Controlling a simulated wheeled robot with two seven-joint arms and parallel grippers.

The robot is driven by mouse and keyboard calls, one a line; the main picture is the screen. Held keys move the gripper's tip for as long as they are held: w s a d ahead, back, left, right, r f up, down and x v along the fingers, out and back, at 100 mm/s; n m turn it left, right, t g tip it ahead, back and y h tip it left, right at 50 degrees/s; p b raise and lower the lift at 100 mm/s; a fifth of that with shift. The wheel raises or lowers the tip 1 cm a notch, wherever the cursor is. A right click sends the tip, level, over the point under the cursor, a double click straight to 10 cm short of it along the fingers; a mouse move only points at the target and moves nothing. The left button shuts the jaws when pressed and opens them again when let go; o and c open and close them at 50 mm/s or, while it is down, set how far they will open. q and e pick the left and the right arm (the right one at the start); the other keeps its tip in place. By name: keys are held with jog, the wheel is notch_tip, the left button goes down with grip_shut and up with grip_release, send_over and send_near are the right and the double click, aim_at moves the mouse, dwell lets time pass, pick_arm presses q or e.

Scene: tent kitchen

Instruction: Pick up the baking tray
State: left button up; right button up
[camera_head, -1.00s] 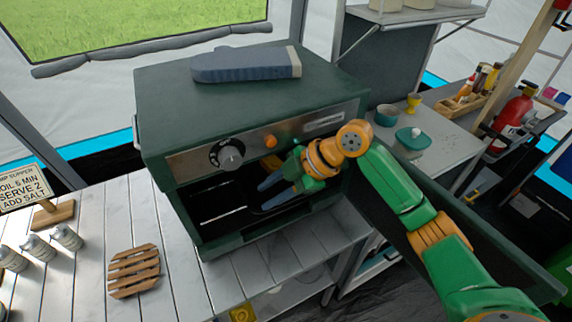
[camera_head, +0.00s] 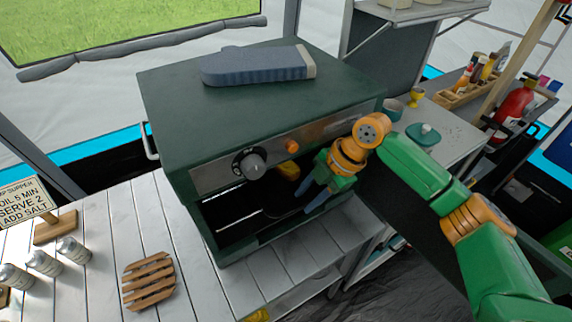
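The dark green oven (camera_head: 203,150) stands on the slatted table with its front opening dark inside. A dark, rounded-edged shape (camera_head: 270,200) in the opening may be the baking tray; its outline is hard to make out. My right gripper (camera_head: 311,197) is at the right side of the opening, its blue-grey fingers pointing down and left. The fingers look apart, with nothing clearly between them. Whether they touch the dark shape cannot be told. My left gripper is not in view.
A blue oven mitt (camera_head: 255,66) lies on the oven. A wooden trivet (camera_head: 149,281) and several metal shakers (camera_head: 73,249) sit on the slatted table (camera_head: 195,265). A dark panel runs under my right arm. A side counter with a teal lidded dish (camera_head: 423,134) stands at right.

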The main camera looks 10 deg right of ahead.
jog(key=shift+a+f, duration=0.35)
jog(key=shift+f, duration=0.1)
jog(key=shift+d+f, duration=0.1)
jog(key=shift+f, duration=0.05)
grip_shut()
jog(key=shift+s, duration=0.15)
dwell(1.2)
